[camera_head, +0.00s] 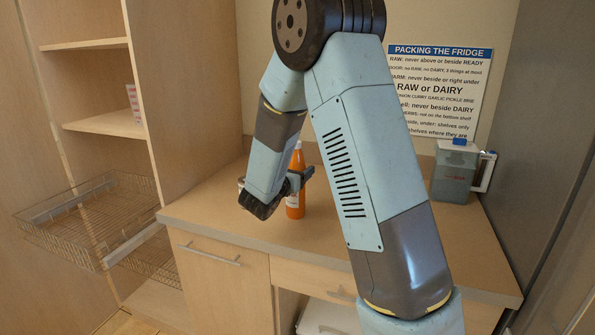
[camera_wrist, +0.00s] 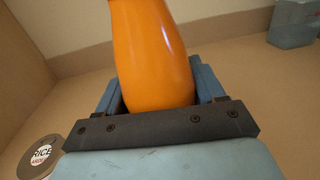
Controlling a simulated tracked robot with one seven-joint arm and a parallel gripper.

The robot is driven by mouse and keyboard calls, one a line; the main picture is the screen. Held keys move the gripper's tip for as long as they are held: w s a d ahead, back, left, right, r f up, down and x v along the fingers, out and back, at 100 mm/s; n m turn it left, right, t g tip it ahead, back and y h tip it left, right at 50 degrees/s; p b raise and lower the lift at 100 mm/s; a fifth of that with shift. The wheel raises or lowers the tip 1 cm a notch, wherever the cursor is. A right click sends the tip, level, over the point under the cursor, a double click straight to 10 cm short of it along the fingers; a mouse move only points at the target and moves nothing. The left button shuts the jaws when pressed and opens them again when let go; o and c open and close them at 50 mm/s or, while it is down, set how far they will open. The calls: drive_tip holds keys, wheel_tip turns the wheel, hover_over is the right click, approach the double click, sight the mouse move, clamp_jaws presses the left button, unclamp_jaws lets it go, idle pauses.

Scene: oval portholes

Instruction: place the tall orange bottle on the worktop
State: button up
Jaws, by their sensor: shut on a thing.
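The tall orange bottle (camera_head: 295,207) is upright at the worktop (camera_head: 225,215), partly hidden behind my arm in the head view. Its base is at or just above the surface; I cannot tell whether it touches. My gripper (camera_head: 300,181) is shut around the bottle's middle. In the wrist view the orange bottle (camera_wrist: 150,50) fills the space between the two blue-grey fingers of my gripper (camera_wrist: 157,88). Its top is cut off by the frame there, and its lower end is hidden behind the gripper's dark bar.
A jug with a blue lid (camera_head: 456,172) stands at the worktop's back right. A round tin labelled RICE (camera_wrist: 40,157) is left of my gripper. A wire basket (camera_head: 90,215) sticks out of the tall cupboard at left. The worktop's front left is clear.

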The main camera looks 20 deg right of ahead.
drive_tip(key=o, duration=1.6)
drive_tip(key=v, duration=1.1)
drive_tip(key=s+d+r+m+g+y, duration=0.1)
drive_tip(key=s+d+r+m+g, duration=0.2)
drive_tip(key=s+d+m+g, duration=0.35)
drive_tip(key=s+d+r+m+g+y, duration=0.1)
drive_tip(key=s+d+r+m+g, duration=0.25)
drive_tip(key=s+d+m, duration=0.65)
drive_tip(key=shift+s+a+r+m+t+y, duration=0.45)
drive_tip(key=shift+s+a+r+m+y, duration=0.3)
drive_tip(key=shift+s+a+m+y, duration=1.2)
drive_tip(key=shift+s+a+r+m+t+y, duration=0.4)
drive_tip(key=shift+s+a+r+m+y, duration=0.4)
drive_tip(key=shift+s+a+m+y, duration=1.1)
drive_tip(key=shift+s+a+r+m+t+y, duration=0.6)
drive_tip(key=shift+s+m+y, duration=0.9)
drive_tip(key=shift+s, duration=1.2)
